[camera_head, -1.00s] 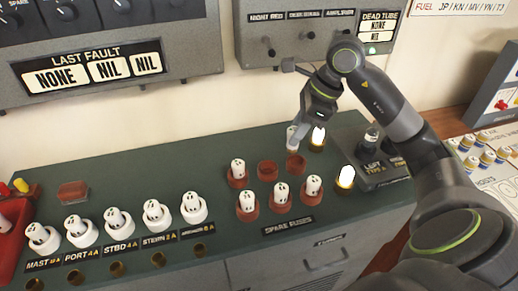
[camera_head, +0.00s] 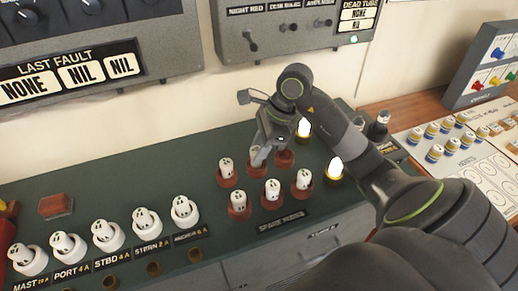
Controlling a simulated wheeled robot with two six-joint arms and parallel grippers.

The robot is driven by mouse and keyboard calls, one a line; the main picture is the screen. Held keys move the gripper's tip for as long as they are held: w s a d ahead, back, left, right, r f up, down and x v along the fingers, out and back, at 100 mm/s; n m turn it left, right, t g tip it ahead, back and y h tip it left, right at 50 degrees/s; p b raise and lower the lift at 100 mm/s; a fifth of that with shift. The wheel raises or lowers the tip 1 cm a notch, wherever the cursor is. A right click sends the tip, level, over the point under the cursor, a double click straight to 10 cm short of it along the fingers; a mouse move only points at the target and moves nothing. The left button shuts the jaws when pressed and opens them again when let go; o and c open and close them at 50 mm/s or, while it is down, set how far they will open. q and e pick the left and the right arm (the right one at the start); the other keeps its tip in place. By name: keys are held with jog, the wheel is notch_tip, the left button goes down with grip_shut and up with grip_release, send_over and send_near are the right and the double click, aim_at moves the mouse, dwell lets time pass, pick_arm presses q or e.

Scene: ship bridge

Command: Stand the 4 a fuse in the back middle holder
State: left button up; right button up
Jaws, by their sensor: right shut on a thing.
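My right gripper (camera_head: 265,147) is shut on a white fuse (camera_head: 257,158). The fuse is roughly upright, at the back middle holder (camera_head: 256,171) of the spare fuse group. Its lower end meets the red-brown holder in the picture; I cannot tell whether it is fully seated. The back left holder (camera_head: 227,180) has a white fuse standing in it. The back right holder (camera_head: 284,158) looks empty and is partly behind my gripper. The fuse's rating cannot be read. My left gripper is not in view.
Three spare fuses (camera_head: 271,190) stand in the front holders, above the "SPARE FUSES" label (camera_head: 281,222). Two lit lamps stand to the right, one front (camera_head: 334,168) and one back (camera_head: 304,127). A row of white-socketed fuses (camera_head: 108,236) runs along the left.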

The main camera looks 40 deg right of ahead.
jog(key=shift+f, duration=0.45)
jog(key=shift+f+b, duration=0.35)
jog(key=shift+b, duration=0.25)
jog(key=o, duration=1)
jog(key=shift+r, duration=0.1)
